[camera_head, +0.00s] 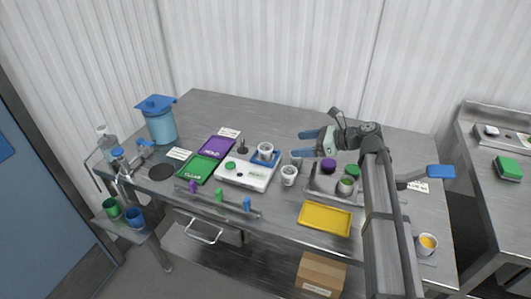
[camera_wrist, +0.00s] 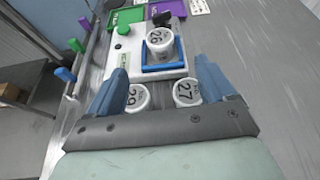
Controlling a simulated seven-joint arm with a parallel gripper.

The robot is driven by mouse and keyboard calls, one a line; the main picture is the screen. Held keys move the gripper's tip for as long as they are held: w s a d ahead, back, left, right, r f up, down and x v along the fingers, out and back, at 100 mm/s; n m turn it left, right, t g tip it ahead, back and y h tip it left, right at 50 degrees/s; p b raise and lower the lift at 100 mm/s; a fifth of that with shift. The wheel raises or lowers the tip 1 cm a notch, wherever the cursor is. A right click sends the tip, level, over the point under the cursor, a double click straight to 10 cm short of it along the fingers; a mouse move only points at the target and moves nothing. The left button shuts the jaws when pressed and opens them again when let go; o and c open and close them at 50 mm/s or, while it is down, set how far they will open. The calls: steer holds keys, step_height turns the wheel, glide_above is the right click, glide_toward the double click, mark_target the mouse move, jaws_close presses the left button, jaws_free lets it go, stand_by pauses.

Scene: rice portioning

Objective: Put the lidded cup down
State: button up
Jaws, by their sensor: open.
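My gripper (camera_head: 304,142) is open, its two blue fingers apart and pointing left above the steel table. In the wrist view, a white cup marked 29 (camera_wrist: 131,97) and a white cup marked 27 (camera_wrist: 187,92) show between the fingers (camera_wrist: 165,85). I cannot tell whether either touches a finger. A white cup marked 26 (camera_wrist: 159,42) stands upright on the blue-edged pad (camera_wrist: 178,66) of the white scale, farther out. In the head view, that cup (camera_head: 265,149) is left of my gripper, and another white cup (camera_head: 288,175) stands below the fingers. I cannot tell which cup is lidded.
A grey tray (camera_head: 314,189) with purple and green round pieces lies beneath my arm. A yellow tray (camera_head: 324,218) is at the front edge. The white scale (camera_head: 236,178), green mat (camera_head: 199,169) and purple mat (camera_head: 216,148) lie left. The back of the table is clear.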

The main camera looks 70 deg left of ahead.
mark_target(268, 147)
steer(key=x, duration=1.3)
steer(key=shift+s+a+f, duration=0.25)
steer(key=shift+c, duration=0.3)
steer(key=shift+r, duration=0.1)
steer(key=c, duration=1.1)
